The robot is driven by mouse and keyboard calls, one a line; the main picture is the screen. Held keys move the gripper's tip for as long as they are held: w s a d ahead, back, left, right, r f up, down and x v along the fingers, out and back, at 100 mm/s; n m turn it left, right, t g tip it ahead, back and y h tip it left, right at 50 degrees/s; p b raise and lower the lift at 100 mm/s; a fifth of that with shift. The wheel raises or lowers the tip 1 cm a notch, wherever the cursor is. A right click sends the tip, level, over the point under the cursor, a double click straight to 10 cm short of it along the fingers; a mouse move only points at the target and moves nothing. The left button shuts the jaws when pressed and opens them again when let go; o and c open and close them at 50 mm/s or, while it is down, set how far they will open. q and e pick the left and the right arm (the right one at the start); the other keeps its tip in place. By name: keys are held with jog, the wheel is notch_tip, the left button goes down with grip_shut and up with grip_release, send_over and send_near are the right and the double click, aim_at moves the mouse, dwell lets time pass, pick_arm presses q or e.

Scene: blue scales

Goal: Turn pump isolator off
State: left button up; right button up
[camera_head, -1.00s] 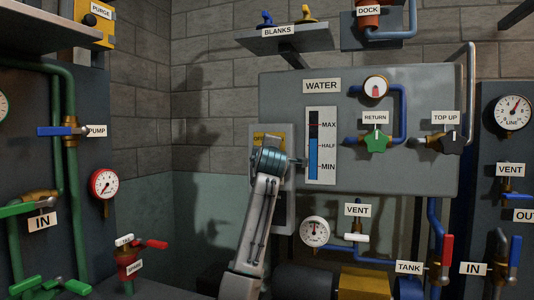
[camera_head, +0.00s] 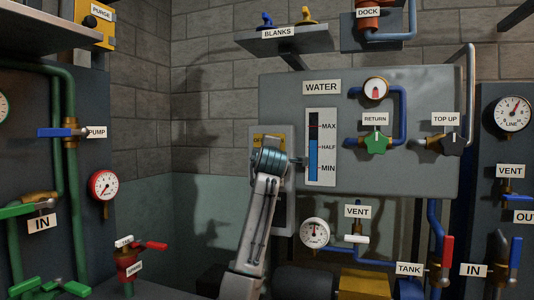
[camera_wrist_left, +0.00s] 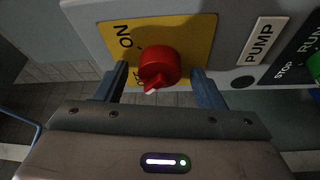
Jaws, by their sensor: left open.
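The pump isolator is a red round knob (camera_wrist_left: 160,66) on a yellow plate (camera_wrist_left: 198,30) in the left wrist view. The plate carries ON at its upper left and a partly hidden OFF below it. A white mark on the knob's lower edge points down and slightly left, near the OFF lettering. My left gripper (camera_wrist_left: 160,72) is open, one finger on each side of the knob; contact is not clear. In the head view the yellow plate (camera_head: 262,138) is mostly covered by my left arm, and the knob is hidden. My right gripper is not in view.
A PUMP label (camera_wrist_left: 262,42) and a green button (camera_wrist_left: 314,66) marked RUN sit right of the plate. The WATER panel (camera_head: 430,95) with its RETURN knob (camera_head: 376,144) stands just right of my arm. A gauge (camera_head: 314,233) and VENT valve (camera_head: 356,239) lie below it.

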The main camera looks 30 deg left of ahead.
pick_arm(q)
jog(key=b+v, duration=0.1)
jog(key=v, duration=0.9)
jog(key=shift+s+d, duration=0.25)
jog(key=shift+s, duration=0.1)
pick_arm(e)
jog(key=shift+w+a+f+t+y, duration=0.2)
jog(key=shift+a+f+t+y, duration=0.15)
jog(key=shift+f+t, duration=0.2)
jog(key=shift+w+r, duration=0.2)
